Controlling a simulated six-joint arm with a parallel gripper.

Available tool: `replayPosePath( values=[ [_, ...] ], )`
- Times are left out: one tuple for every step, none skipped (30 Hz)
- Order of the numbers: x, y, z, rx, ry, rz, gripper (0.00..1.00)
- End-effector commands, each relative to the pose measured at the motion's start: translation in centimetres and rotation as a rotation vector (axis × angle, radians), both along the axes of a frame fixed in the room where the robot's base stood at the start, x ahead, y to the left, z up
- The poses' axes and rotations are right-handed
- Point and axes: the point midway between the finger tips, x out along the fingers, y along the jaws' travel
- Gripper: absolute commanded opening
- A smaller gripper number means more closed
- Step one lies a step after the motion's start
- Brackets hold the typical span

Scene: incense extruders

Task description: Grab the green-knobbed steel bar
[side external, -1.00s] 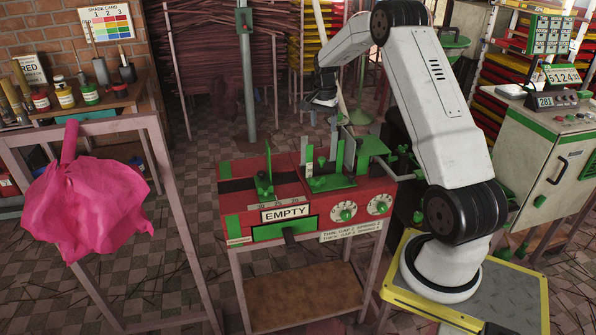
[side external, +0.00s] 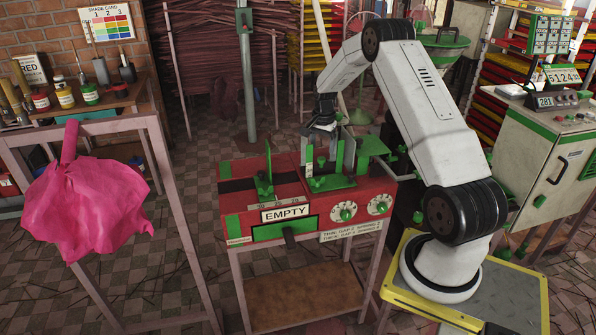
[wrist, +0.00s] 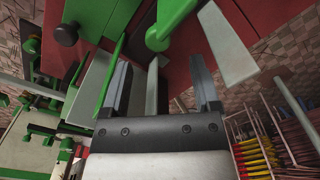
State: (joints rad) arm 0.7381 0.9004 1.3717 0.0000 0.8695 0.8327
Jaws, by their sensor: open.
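A red machine (side external: 235,205) with green fittings stands in the middle of the side view. On its top, several upright steel and green plates stand close together. One pale steel bar (side external: 309,158) stands upright there, with green parts around its foot. My gripper (side external: 321,135) is just above these, pointing down, with its jaws apart. In the wrist view my gripper (wrist: 160,68) is open, and a grey steel bar (wrist: 152,88) with a green knob (wrist: 157,40) near its far end shows between the fingers. I cannot tell whether the fingers touch it.
Another grey steel bar (wrist: 228,45) juts out right of the fingers in the wrist view. A green plate (wrist: 112,75) stands close on the left. A pink cloth (side external: 85,200) hangs on a frame at left. A pale cabinet (side external: 540,165) stands at right.

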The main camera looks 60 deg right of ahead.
Motion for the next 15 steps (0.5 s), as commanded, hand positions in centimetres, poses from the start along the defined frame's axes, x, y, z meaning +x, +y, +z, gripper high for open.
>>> replayPosePath(
  values=[
    [0.0, 0.0, 0.0, 0.0, 0.0, 0.0, 0.79],
    [0.0, 0.0, 0.0, 0.0, 0.0, 0.0, 0.79],
    [0.0, 0.0, -0.1, 0.0, 0.0, 0.0, 0.79],
    [0.0, 0.0, -0.1, 0.0, 0.0, 0.0, 0.79],
    [0.0, 0.0, -0.2, 0.0, 0.001, 0.0, 0.79],
    [0.0, 0.1, -0.4, 0.001, 0.001, 0.0, 0.79],
    [-0.1, 0.1, -0.6, 0.001, 0.002, 0.0, 0.79],
    [-0.1, 0.1, -0.9, 0.002, 0.002, 0.0, 0.79],
    [-0.1, 0.2, -1.2, 0.002, 0.002, 0.0, 0.79],
    [-0.1, 0.2, -1.5, 0.001, 0.001, 0.0, 0.79],
    [-0.1, 0.3, -1.9, 0.001, 0.002, 0.0, 0.79],
    [-0.2, 0.3, -2.4, 0.002, 0.002, 0.0, 0.79],
    [-0.2, 0.4, -2.7, 0.002, 0.003, 0.0, 0.79],
    [-0.2, 0.4, -3.1, 0.002, 0.002, 0.0, 0.79],
    [-0.2, 0.4, -3.5, 0.001, 0.001, 0.0, 0.79]
  ],
)
